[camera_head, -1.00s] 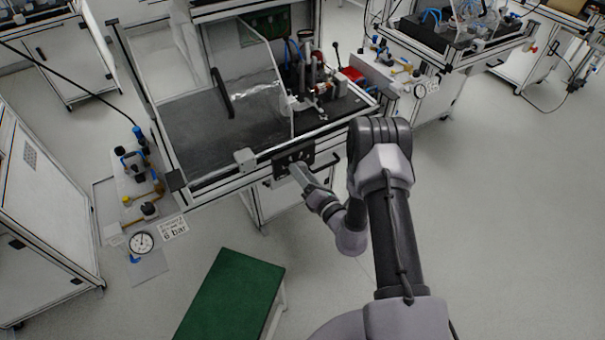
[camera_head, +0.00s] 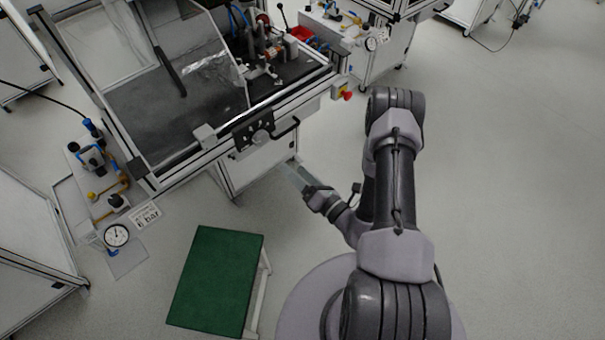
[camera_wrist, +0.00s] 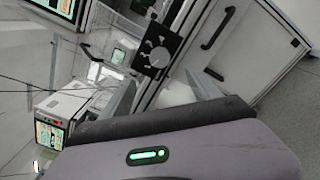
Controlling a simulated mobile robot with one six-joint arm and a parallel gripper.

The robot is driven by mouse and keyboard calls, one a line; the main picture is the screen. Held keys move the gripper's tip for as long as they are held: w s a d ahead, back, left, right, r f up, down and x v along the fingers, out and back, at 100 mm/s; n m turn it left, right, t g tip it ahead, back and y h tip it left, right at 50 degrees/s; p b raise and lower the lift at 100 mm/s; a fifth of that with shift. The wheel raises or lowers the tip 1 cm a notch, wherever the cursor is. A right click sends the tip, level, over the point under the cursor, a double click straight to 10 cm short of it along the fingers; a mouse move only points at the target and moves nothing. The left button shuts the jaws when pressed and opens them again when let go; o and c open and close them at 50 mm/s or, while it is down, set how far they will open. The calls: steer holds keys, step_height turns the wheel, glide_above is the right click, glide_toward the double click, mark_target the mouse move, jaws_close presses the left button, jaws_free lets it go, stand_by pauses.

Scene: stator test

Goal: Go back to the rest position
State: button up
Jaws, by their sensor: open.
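A green-topped stool (camera_head: 215,280) stands on the floor in front of the bench. A gauge unit (camera_head: 117,235) marked 6 bar is at the left. A red emergency button (camera_head: 347,95) sits at the bench's right corner. The floor at the right (camera_head: 500,200) is clear.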

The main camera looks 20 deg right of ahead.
steer(key=v, duration=0.2)
steer(key=shift+s, duration=0.3)
